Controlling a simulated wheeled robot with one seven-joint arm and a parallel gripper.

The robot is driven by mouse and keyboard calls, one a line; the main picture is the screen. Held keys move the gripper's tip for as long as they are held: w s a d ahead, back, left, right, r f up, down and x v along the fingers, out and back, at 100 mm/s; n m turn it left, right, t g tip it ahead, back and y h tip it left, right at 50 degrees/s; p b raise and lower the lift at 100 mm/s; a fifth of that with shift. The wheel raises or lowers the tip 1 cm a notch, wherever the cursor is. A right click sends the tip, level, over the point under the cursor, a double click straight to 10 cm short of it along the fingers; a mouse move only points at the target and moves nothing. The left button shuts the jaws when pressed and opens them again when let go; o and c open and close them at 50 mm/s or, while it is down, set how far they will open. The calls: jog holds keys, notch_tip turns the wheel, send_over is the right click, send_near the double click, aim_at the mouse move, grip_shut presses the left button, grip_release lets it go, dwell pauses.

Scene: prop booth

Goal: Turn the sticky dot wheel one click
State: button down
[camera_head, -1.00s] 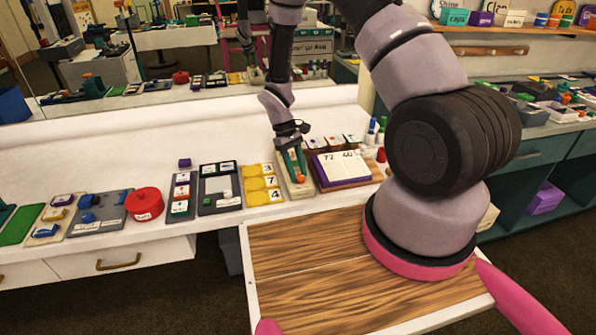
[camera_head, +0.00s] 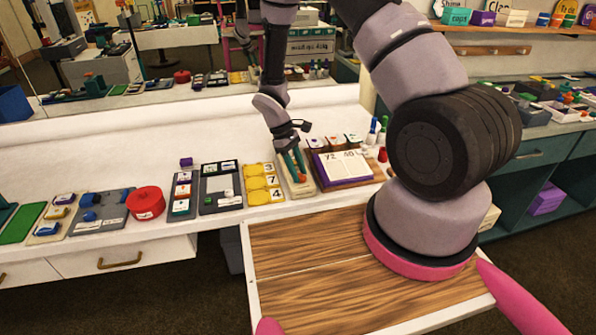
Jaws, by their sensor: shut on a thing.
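My gripper (camera_head: 297,170) reaches down over a narrow cream board (camera_head: 308,190) on the white counter, between the yellow number cards and the purple-edged flip stand. Its jaws are shut on a small orange and green piece at the board; the fingers hide most of that piece. I cannot tell for sure whether this piece is the sticky dot wheel. A round red case (camera_head: 146,202) with a white label stands apart, further left on the counter.
Yellow number cards (camera_head: 263,181) lie close on the left. The flip stand (camera_head: 342,168) showing two numbers is close on the right, with bottles behind it. A grey tray (camera_head: 220,187) lies further left. A mirror backs the counter.

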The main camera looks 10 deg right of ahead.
jog(key=shift+c, duration=2.2)
grip_release()
jog(key=v, duration=1.1)
jog(key=shift+f, duration=0.1)
jog(key=s+d+r+m+t+y, duration=0.2)
jog(key=d+r+m, duration=0.1)
jog(key=r, duration=0.8)
jog(key=s+d+r+m+t+y, duration=0.1)
jog(key=d+r+m+t, duration=0.15)
jog(key=r, duration=0.85)
jog(key=s+d+r+m+t+y, duration=0.1)
jog(key=s+d+r+m+t, duration=0.1)
jog(key=s+r, duration=0.5)
jog(key=s+d+r+m+t+y, duration=0.1)
jog(key=s+r+m+t, duration=0.3)
jog(key=s+r, duration=0.4)
jog(key=shift+s+d+m, duration=0.45)
jog(key=shift+s+m, duration=0.05)
jog(key=shift+m, duration=0.35)
